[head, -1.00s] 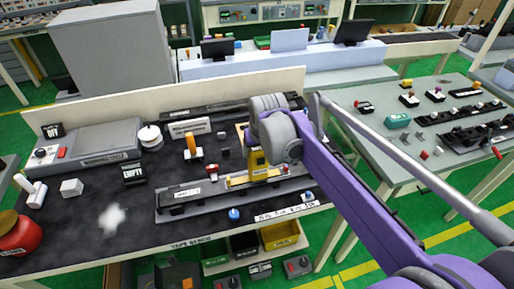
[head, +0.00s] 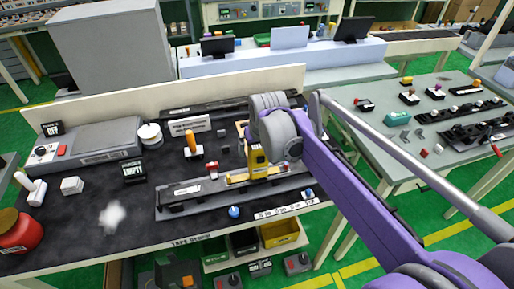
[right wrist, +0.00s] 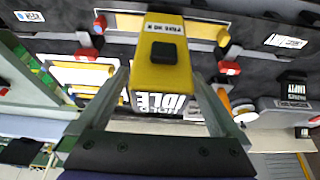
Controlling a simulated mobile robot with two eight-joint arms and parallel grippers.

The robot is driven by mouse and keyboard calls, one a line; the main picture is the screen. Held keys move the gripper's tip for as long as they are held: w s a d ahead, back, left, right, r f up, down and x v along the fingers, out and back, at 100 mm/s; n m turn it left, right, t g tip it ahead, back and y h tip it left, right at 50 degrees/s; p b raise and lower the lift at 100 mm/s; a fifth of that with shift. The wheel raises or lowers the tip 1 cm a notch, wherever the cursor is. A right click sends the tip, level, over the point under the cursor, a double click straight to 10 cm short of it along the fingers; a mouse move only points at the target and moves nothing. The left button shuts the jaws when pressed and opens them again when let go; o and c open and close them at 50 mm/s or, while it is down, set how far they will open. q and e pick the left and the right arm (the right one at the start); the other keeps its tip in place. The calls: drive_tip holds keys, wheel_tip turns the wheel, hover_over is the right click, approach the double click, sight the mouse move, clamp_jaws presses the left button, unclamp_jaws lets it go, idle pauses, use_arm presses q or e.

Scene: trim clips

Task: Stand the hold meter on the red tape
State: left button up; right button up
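The hold meter is a yellow block with a dark button and an "IDLE" label; it fills the middle of the right wrist view (right wrist: 163,65). In the head view the hold meter (head: 257,160) shows below my right wrist, over the yellow strip (head: 240,178) on the grey fixture. My right gripper (right wrist: 160,75) has a finger against each side of the meter and looks shut on it. I cannot tell whether the meter touches what lies below. I cannot make out a red tape for certain. My left gripper is not in view.
Red clips (head: 212,170), an orange-handled tool (head: 192,146) and a blue knob (head: 234,211) stand near the meter. A grey case (head: 95,143) and a red jar (head: 20,234) stand at left.

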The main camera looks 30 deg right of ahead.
drive_tip(key=v, duration=1.1)
drive_tip(key=shift+p, duration=0.3)
drive_tip(key=shift+f, duration=0.1)
drive_tip(key=s+a+f+n, duration=0.1)
drive_tip(key=s+a+f, duration=0.2)
drive_tip(key=s+f, duration=0.2)
drive_tip(key=s+a+f+n, duration=0.1)
drive_tip(key=s+a+f, duration=0.2)
drive_tip(key=s+f, duration=0.3)
drive_tip(key=s+a+f+t+y, duration=0.1)
drive_tip(key=s+a+f, duration=0.2)
drive_tip(key=s+f, duration=0.2)
wheel_tip(320, 180, down, 4)
drive_tip(key=shift+s+r+n, duration=0.15)
drive_tip(key=shift+s+n, duration=0.05)
drive_tip(key=shift+n, duration=0.2)
